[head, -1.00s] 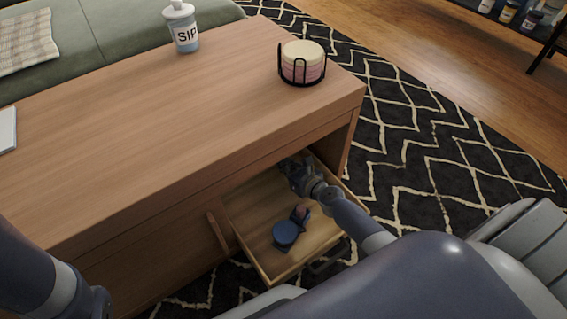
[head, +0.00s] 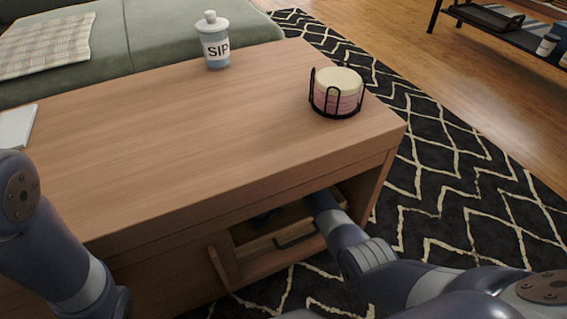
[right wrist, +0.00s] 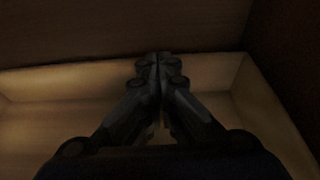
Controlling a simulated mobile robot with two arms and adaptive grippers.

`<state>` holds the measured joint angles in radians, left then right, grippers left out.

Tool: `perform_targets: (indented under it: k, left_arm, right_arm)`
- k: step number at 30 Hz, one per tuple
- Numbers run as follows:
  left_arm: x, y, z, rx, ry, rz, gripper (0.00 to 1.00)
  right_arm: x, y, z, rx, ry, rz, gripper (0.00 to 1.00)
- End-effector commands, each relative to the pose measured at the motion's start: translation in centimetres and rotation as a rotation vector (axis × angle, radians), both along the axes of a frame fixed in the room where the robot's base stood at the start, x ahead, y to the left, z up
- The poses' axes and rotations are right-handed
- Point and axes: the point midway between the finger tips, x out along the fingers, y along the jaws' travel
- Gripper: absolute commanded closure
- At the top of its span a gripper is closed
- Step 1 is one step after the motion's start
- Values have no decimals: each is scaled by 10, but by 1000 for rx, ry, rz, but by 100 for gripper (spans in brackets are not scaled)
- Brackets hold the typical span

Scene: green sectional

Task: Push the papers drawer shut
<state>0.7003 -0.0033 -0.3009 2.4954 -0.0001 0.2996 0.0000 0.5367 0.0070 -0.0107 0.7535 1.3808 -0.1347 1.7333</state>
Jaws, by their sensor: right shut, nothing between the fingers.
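The wooden drawer (head: 268,262) sits low under the right part of the table and still sticks out a little. Its dark handle (head: 295,239) is on the front. A dark blue item (head: 265,217) shows partly inside, in the shade under the tabletop. My right arm reaches over the drawer front into the drawer, and the tabletop hides its gripper in the head view. In the right wrist view my right gripper (right wrist: 154,60) is shut and empty, its tips at the drawer's far inner wall (right wrist: 60,78); contact is unclear. My left arm is at the left edge, its gripper out of view.
A green sofa (head: 160,45) stands behind. A patterned rug (head: 440,170) lies to the right, with a dark shelf (head: 500,20) beyond.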

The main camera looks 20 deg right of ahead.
Motion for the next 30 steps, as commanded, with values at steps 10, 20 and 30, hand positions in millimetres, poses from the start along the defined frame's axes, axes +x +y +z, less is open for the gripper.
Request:
perform_targets:
  k: [10, 20, 30]
  left_arm:
    - [-4, 1, -26, -1, -7, 1, 28]
    - [-4, 1, -28, 2, -7, 3, 28]
    - [-1, 0, -25, 3, -3, 4, 28]
  right_arm:
    - [33, 5, -1, 1, -1, 0, 100]
    - [38, 4, 1, -1, -1, -2, 100]
    - [38, 4, 4, -1, -4, -4, 100]
